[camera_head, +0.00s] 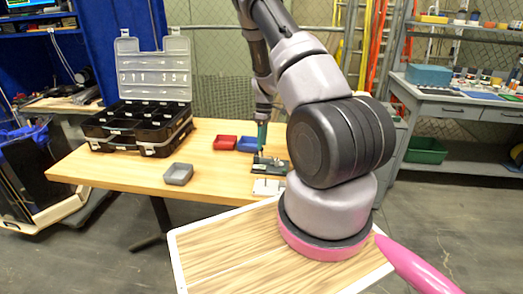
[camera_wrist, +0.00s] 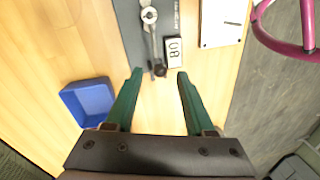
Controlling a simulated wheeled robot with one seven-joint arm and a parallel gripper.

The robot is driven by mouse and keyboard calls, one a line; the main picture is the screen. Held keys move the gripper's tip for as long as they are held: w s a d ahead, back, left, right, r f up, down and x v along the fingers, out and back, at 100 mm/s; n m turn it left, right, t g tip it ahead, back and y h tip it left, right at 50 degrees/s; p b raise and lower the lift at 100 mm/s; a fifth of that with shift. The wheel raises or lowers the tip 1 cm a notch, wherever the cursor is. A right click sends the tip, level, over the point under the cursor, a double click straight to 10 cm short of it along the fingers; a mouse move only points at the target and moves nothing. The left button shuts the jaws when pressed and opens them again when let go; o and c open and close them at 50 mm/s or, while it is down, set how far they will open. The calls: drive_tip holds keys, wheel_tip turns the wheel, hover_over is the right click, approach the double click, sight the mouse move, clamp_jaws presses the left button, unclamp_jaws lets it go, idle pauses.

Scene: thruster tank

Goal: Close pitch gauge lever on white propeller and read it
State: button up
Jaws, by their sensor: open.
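In the wrist view a dark gauge plate (camera_wrist: 132,22) lies on the wooden table. A slim grey lever (camera_wrist: 153,40) runs from a round pale hub (camera_wrist: 149,14) to a black knob (camera_wrist: 159,70). A small framed display (camera_wrist: 173,50) beside the lever shows what looks like "80", turned in this view. In the head view my gripper (camera_head: 261,152) points down at the plate (camera_head: 274,167). I cannot make out a white propeller clearly.
A white flat block (camera_wrist: 222,22) lies beside the plate. A blue bin (camera_wrist: 88,102) and a red bin (camera_head: 225,142) stand behind the plate in the head view. A grey bin (camera_head: 178,174) and an open black organizer case (camera_head: 138,125) are to the left. Bare tabletop lies between.

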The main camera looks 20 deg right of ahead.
drive_tip(key=shift+s+a+f, duration=0.1)
drive_tip(key=shift+f, duration=0.8)
drive_tip(key=shift+s+a+f, duration=0.1)
drive_tip(key=shift+f, duration=0.8)
clamp_jaws()
